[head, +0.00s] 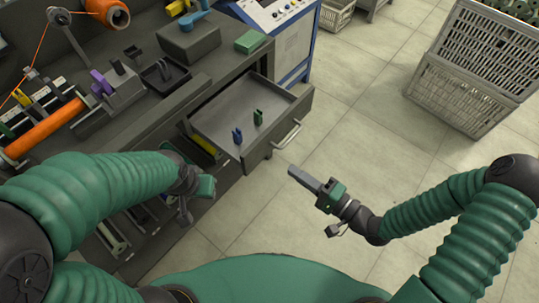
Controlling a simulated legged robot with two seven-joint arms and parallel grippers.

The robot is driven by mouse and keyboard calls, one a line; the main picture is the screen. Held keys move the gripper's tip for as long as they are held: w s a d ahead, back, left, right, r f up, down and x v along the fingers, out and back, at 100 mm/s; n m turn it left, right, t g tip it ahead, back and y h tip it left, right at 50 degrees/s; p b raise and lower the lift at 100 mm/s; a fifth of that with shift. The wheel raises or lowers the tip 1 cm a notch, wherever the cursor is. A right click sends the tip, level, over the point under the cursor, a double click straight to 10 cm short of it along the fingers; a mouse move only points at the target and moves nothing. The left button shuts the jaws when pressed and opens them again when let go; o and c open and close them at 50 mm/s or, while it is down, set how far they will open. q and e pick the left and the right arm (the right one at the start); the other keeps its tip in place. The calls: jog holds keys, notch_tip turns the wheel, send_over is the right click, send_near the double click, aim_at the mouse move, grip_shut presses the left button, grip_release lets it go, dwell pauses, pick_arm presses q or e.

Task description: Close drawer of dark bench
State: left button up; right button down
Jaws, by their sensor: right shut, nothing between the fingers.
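The dark bench (215,70) stands at the upper left. Its drawer (220,108) is pulled out and open, with a light handle (288,135) on its front. A small blue piece (237,136) and a small green piece (258,117) stand inside the drawer. My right gripper (296,174) is shut and empty over the floor, in front of the drawer front and apart from the handle. My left gripper (184,212) hangs beside the bench's lower front, left of and below the drawer; its fingers are too small and dark to tell.
An orange spool (45,128), a dark box (188,37) and a green box (250,42) sit on the bench top. Grey crates (462,95) are stacked at the upper right. A blue-and-white control cabinet (290,40) stands behind the bench. The tiled floor right of the drawer is clear.

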aim_at(262, 148)
jog(key=b+x, duration=0.1)
jog(key=x, duration=0.3)
jog(key=b+x, duration=0.1)
jog(key=x, duration=0.4)
jog(key=shift+w+d+f, duration=0.1)
jog(key=shift+w+f, duration=0.05)
jog(key=shift+f, duration=0.05)
jog(key=shift+w+a+r, duration=0.1)
jog(key=shift+w+a, duration=0.05)
jog(key=shift+a, duration=0.1)
jog(key=shift+d, duration=0.1)
